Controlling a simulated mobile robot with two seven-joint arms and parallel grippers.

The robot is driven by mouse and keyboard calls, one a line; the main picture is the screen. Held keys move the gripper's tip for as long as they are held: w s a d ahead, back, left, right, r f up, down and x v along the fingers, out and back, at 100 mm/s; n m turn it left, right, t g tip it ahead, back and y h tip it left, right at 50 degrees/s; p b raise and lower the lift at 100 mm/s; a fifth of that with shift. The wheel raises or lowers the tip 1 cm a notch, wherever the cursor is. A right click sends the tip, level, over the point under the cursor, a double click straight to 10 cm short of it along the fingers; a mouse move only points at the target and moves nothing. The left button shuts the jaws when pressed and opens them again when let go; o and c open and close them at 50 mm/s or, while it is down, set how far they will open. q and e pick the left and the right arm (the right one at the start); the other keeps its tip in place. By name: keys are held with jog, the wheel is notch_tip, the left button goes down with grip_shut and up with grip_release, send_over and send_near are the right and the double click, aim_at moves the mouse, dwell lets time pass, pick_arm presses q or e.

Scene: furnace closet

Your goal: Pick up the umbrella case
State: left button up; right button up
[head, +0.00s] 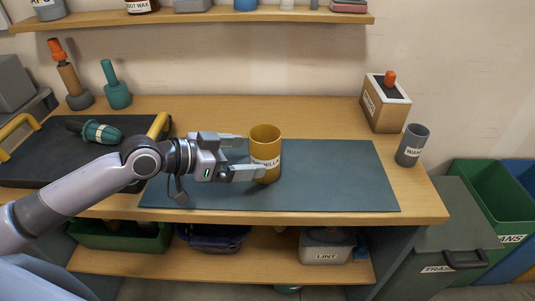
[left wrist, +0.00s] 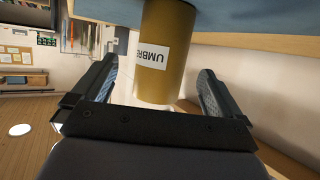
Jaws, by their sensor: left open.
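The umbrella case is a mustard-yellow cylinder (head: 265,142) with a white label, standing upright on the dark mat (head: 330,180) on the workbench. It also shows in the left wrist view (left wrist: 165,80), where its label reads "UMBRE". My left gripper (head: 254,156) comes in from the left and is open. One finger is at the case's far left side, and the other crosses in front of its lower part. In the left wrist view the case lies between the two fingers (left wrist: 155,95), with gaps on both sides. My right gripper is not in view.
A black tray with yellow handles (head: 60,151) holds a green-striped item (head: 101,132) at left. A wooden box (head: 385,105) and a grey cup (head: 411,146) stand at right. A shelf (head: 200,16) runs above. The mat right of the case is clear.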

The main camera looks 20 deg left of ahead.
aim_at(265, 151)
pick_arm(q)
jog(key=shift+p+x, duration=0.5)
jog(key=shift+x, duration=2.6)
jog(key=shift+w+a+r, duration=0.1)
jog(key=shift+r, duration=0.05)
jog(key=c, duration=1.2)
jog(key=shift+r, duration=0.1)
jog(key=shift+c, duration=0.2)
jog(key=shift+r, duration=0.1)
